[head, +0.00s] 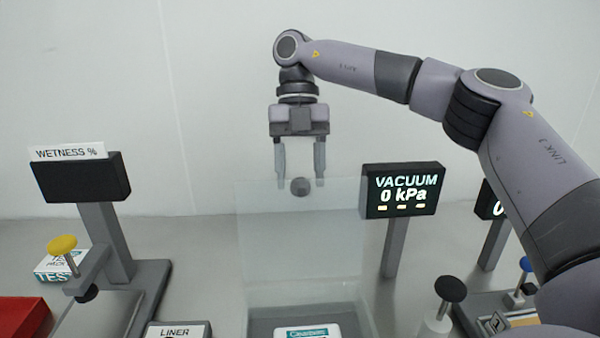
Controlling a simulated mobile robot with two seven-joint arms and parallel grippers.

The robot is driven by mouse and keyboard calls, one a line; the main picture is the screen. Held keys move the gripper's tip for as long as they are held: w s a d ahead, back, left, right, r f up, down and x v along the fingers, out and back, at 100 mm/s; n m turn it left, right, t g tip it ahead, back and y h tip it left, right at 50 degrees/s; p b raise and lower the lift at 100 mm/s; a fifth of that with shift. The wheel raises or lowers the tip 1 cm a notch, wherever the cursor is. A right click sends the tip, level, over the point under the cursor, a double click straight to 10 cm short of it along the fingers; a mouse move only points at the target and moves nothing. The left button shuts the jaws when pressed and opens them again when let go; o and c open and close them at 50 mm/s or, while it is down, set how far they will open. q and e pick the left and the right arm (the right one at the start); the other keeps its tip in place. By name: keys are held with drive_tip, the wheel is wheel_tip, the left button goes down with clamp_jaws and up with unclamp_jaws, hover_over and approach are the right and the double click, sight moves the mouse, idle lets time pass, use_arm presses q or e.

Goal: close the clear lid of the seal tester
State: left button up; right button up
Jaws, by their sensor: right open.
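The clear lid (262,230) of the seal tester stands raised, about upright, at the back of the clear-walled chamber (270,295). A dark round knob (300,187) sits near the lid's top edge. My right gripper (300,179) points down with its fingers apart, one on each side of the knob as seen here. I cannot tell whether a finger touches the knob or lid. A white and teal pack (307,332) lies in the chamber, cut off by the bottom edge. My left gripper is not in view.
A display reading "VACUUM 0 kPa" (402,190) stands right of the lid. A "WETNESS %" display (80,178) and a yellow-knobbed stand (62,246) are at left. A black-knobbed post (450,289) is at front right. A red box (22,318) is at lower left.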

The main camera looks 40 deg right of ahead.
drive_tip(key=shift+s+f, duration=0.1)
drive_tip(key=shift+f, duration=0.2)
drive_tip(key=shift+c, duration=0.3)
clamp_jaws()
drive_tip(key=shift+a, duration=0.1)
drive_tip(key=shift+s, duration=0.1)
